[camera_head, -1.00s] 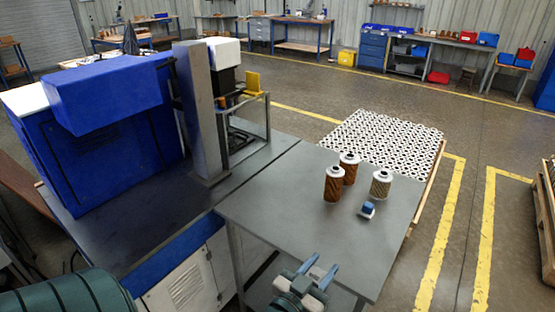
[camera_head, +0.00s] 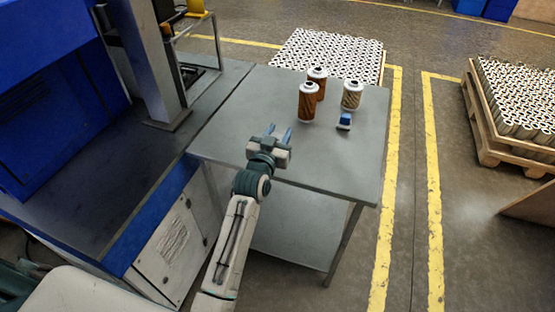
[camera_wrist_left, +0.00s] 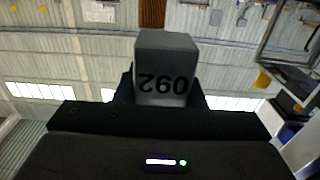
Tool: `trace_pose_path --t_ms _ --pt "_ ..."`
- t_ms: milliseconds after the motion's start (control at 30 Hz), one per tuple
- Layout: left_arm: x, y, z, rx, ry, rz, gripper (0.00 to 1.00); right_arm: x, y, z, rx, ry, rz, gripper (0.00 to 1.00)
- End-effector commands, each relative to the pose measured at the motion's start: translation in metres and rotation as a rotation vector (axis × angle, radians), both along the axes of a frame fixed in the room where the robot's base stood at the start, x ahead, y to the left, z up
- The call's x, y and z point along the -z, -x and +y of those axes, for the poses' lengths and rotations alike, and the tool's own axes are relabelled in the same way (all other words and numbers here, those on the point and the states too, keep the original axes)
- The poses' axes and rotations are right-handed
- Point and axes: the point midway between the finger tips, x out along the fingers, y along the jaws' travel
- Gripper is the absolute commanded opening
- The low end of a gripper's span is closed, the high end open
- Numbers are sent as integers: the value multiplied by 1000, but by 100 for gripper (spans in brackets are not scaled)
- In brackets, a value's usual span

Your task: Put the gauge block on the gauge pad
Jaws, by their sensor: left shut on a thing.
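My left gripper (camera_head: 278,132) is over the front left part of the grey table, fingers pointing away from me. In the left wrist view it is shut on a grey block (camera_wrist_left: 166,65) with dark digits on its face, which I take as the gauge block. The block sits between the dark fingers; in the head view I cannot make it out. I cannot identify a gauge pad for certain. My right gripper is not in view.
Two brown cartridges (camera_head: 307,103) and a paler cartridge (camera_head: 352,95) stand at the back of the table (camera_head: 230,135). A machine with a grey post (camera_head: 144,65) is at left. Pallets of cartridges (camera_head: 515,90) stand beyond.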

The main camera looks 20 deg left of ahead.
Motion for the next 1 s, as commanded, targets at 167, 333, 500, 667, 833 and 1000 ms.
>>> trace_pose_path --t_ms 167,333,500,667,833,1000 --pt "28 0 0 0 0 1 8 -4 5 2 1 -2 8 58" --pt "45 1 0 1 0 1 8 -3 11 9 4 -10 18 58" --pt "69 1 0 1 1 0 8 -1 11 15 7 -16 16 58" --pt "72 1 0 0 0 -3 8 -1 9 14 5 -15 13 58" --pt "73 1 0 0 0 -2 8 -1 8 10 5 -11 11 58" --pt "75 1 0 0 0 -1 50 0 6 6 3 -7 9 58"
